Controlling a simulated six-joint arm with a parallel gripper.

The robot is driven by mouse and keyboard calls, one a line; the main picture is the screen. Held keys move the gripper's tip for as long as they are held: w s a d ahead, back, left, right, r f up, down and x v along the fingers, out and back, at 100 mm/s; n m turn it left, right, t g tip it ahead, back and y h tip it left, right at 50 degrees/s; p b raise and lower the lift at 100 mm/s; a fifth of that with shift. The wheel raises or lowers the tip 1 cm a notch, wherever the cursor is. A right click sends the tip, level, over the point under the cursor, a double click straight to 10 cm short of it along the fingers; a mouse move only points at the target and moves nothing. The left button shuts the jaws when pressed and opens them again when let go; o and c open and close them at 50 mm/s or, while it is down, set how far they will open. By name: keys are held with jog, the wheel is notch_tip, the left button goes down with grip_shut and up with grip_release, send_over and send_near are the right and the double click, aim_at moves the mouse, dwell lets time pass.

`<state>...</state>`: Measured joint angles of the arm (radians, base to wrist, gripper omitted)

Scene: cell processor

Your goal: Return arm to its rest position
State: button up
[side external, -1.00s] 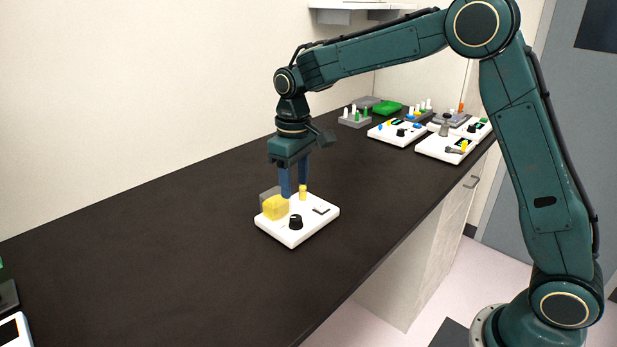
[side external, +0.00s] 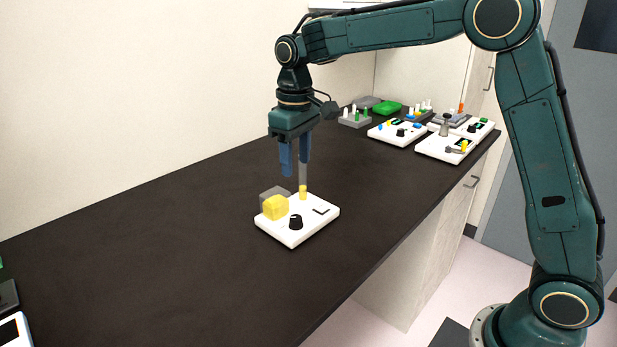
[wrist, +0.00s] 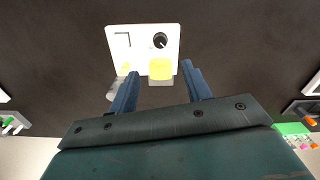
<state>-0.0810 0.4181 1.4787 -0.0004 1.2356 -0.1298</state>
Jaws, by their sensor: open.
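My gripper (side external: 295,165) is open and empty, with its two blue fingers pointing down above a white device (side external: 321,214). The device lies on the dark counter and carries a black knob (side external: 295,222), a yellow block (side external: 275,207) and a small yellow cylinder (side external: 303,192). A translucent grey piece stands behind the yellow block. In the wrist view my gripper (wrist: 160,90) has its fingers spread apart, and the white device (wrist: 142,42) lies below, with the yellow block (wrist: 161,69) seen between the fingers.
More white devices (side external: 432,147) and racks with coloured pegs (side external: 355,118) stand at the far right end of the counter. Part of another white device (side external: 14,332) shows at the lower left. The counter (side external: 150,250) left of the middle is clear. A wall runs behind it.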

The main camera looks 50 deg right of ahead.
jog(key=s+d+r+m+t, duration=0.15)
jog(key=s+r, duration=0.25)
jog(key=s, duration=0.7)
jog(key=s+d+r+t, duration=0.2)
jog(key=s+r+t, duration=0.1)
jog(key=s, duration=0.8)
jog(key=s+f+t, duration=0.1)
jog(key=s+f, duration=0.2)
jog(key=s, duration=0.5)
jog(key=shift+s+d+f+m, duration=0.2)
jog(key=shift+f+m, duration=0.1)
jog(key=shift+m, duration=0.15)
